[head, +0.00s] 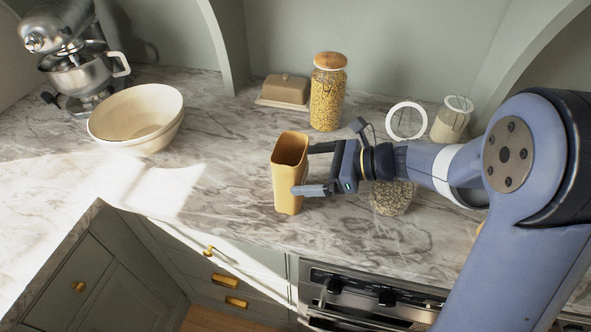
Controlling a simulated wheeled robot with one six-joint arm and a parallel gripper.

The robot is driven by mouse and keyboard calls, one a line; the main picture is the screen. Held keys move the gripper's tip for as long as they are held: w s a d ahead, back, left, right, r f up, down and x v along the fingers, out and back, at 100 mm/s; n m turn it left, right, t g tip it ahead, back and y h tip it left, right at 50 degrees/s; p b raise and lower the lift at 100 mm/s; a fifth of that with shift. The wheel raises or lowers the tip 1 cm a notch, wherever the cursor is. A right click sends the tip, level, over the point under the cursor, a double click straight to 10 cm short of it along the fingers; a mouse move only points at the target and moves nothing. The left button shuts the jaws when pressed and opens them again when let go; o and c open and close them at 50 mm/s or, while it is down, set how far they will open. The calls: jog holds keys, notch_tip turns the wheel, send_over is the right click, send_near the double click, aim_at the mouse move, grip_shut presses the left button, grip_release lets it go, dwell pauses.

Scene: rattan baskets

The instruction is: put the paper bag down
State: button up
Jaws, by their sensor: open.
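The paper bag (287,178) is a tall, open-topped, orange-tan bag. It stands upright on the marble counter (236,200), near the front edge. My gripper (300,170) comes in from the right, with one finger behind the bag's right side and the other in front of it. The fingers are spread apart, so the gripper is open around or beside the bag. I cannot tell whether either finger touches it. The bag's base appears to rest on the counter.
A cream bowl (110,122) and a stand mixer (75,68) stand at the left. A butter dish (286,92) and a pasta jar (328,95) stand behind. A seed-filled jar (392,198) sits under my arm. The counter left of the bag is clear.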

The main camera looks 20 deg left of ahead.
jog(key=shift+v, duration=1.45)
jog(key=shift+c, duration=0.4)
